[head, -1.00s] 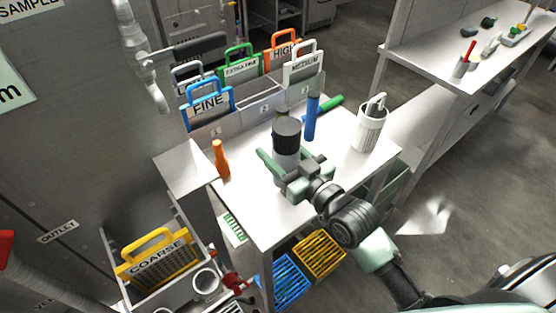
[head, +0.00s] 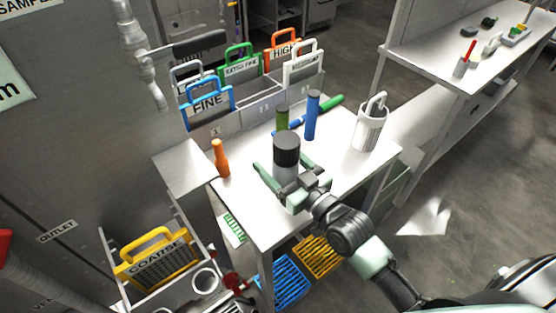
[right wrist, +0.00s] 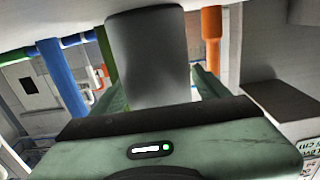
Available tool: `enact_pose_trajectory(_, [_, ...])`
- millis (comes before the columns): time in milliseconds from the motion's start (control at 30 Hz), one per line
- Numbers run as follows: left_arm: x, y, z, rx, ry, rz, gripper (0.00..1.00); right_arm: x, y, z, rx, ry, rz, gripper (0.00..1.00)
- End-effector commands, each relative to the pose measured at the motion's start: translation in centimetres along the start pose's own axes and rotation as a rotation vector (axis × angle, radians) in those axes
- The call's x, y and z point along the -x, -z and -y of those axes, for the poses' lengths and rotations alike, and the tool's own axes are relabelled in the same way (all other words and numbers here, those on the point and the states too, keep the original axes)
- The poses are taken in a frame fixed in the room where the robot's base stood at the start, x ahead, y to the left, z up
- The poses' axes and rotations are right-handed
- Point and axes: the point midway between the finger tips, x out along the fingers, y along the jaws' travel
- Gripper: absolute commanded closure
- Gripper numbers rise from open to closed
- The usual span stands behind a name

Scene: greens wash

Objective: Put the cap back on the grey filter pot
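The grey filter pot (head: 286,175) stands upright on the white table. My right gripper (head: 283,179) is low around the pot, with one green finger on each side. The pot also shows large between the fingers in the right wrist view (right wrist: 150,60), where the picture is upside down. The fingers look spread, with a gap beside the pot. My left gripper is out of view.
An orange bottle (head: 221,158) stands left of the pot. A green cylinder (head: 282,116) and a blue cylinder (head: 312,117) stand behind it. A white canister (head: 369,130) is at the right. Handled screens (head: 208,102) stand in a rack at the back.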

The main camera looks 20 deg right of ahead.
Motion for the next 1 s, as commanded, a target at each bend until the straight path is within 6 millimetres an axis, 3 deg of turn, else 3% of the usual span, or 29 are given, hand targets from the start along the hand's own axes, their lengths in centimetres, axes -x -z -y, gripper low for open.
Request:
enact_pose_trajectory(133, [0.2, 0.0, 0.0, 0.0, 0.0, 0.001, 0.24, 0.0, 0.5, 0.0, 0.0, 0.0, -0.001, 0.25])
enact_pose_trajectory(233, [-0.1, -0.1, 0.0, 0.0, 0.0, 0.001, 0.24, 1.2, 0.1, 0.0, 0.0, -0.001, 0.003, 0.25])
enact_pose_trajectory(700, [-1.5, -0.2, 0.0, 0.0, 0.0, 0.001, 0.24, 10.4, 0.0, 0.0, 0.0, 0.0, 0.005, 0.25])
enact_pose_trajectory(1000, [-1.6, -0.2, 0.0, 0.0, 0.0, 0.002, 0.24, 12.0, 0.3, 0.0, -0.001, 0.0, 0.0, 0.25])
